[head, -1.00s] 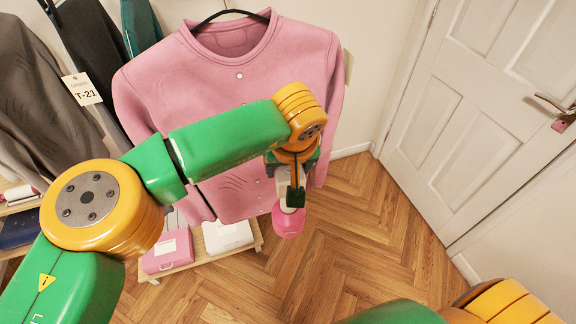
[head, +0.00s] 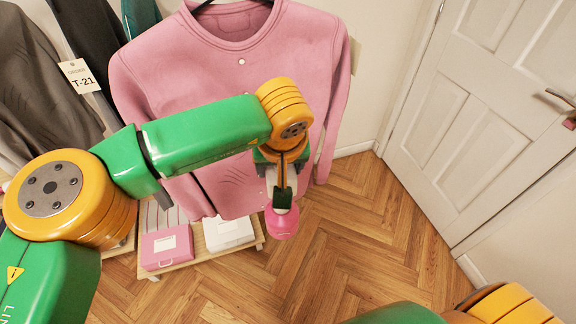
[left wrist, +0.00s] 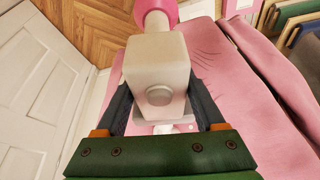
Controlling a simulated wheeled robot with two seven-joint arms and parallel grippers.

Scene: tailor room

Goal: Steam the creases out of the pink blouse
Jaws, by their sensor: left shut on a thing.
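The pink blouse (head: 230,62) hangs on a dark hanger in the head view, its lower middle partly hidden by my left arm. Crease lines show on its lower front; it also fills the right of the left wrist view (left wrist: 236,92). My left gripper (head: 284,180) is in front of the blouse's lower right part. In the left wrist view its fingers (left wrist: 160,105) are shut on the pale body of the steamer (left wrist: 155,65). The steamer's pink end (head: 282,222) points down in the head view. Contact with the blouse cannot be told. My right gripper is out of view.
A low wooden shelf (head: 150,272) below the blouse holds a pink box (head: 167,246) and a white box (head: 228,233). Dark garments with a T-21 tag (head: 79,76) hang at left. A white door (head: 480,110) stands at right. The wood floor between is clear.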

